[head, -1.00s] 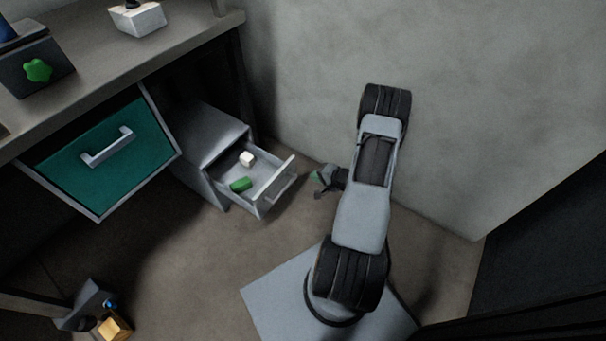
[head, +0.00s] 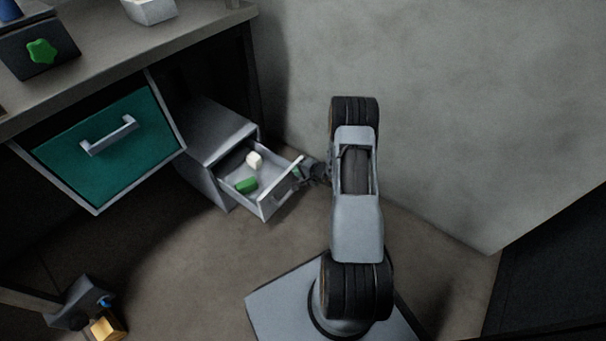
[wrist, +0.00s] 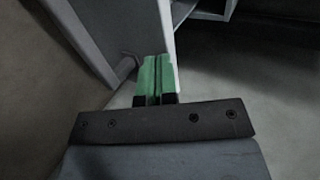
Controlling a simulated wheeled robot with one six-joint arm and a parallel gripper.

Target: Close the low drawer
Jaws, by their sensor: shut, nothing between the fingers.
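The low drawer (head: 240,196) is pulled out of a small grey cabinet under the bench in the head view.
A larger teal-fronted drawer (head: 90,160) with a bar handle hangs left of the cabinet (head: 207,140), under the bench top (head: 100,65). A dark bin with an orange block (head: 107,326) stands on the floor at lower left. Open floor (head: 190,270) lies before the drawer.

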